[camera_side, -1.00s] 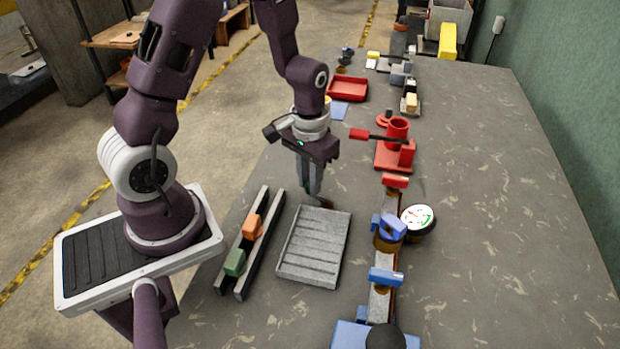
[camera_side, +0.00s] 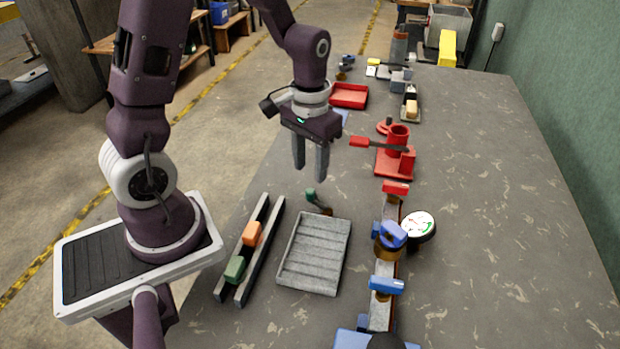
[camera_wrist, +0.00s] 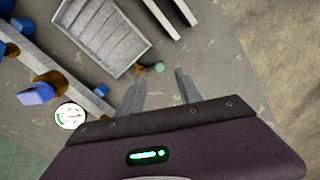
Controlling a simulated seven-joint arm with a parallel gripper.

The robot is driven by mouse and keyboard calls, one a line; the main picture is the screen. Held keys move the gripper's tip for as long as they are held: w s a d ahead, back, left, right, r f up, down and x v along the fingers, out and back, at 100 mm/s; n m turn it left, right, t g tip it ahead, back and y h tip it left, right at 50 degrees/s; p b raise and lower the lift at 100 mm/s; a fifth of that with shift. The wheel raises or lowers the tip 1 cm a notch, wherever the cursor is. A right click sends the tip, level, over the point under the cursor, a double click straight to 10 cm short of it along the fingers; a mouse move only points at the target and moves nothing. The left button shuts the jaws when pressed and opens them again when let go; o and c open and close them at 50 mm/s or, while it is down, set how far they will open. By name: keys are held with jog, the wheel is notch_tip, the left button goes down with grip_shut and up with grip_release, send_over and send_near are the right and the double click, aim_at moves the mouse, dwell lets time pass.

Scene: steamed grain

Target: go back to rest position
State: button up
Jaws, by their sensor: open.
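My gripper (camera_side: 311,175) is open and empty, raised above the table with its two fingers pointing down. In the wrist view its fingers (camera_wrist: 160,95) are spread apart with bare table between them. Below it on the table lies a small item with a green end (camera_side: 311,194) and a brown part, just beyond the far edge of the grey ribbed tray (camera_side: 285,262). The item also shows in the wrist view (camera_wrist: 159,67), ahead of the fingertips and apart from them.
Two dark rails (camera_side: 271,235) hold an orange block (camera_side: 252,233) and a green block (camera_side: 234,270) left of the tray. A pipe line with blue valves (camera_side: 392,235) and a round gauge (camera_side: 419,226) runs on the right. A red stand (camera_side: 395,160) and red tray (camera_side: 350,95) lie farther back.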

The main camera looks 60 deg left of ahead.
jog(key=shift+r, duration=0.3)
jog(key=s+d+r+m+t, duration=0.1)
jog(key=s+d+r+t, duration=0.1)
jog(key=s+r, duration=0.5)
jog(key=s+d+r+m+t, duration=0.2)
jog(key=s+d+r+t, duration=0.1)
jog(key=s+d+r, duration=0.2)
notch_tip(320, 180, up, 5)
jog(key=shift+s+d+f+t, duration=0.1)
jog(key=shift+s+d+t, duration=0.15)
jog(key=shift+s, duration=0.85)
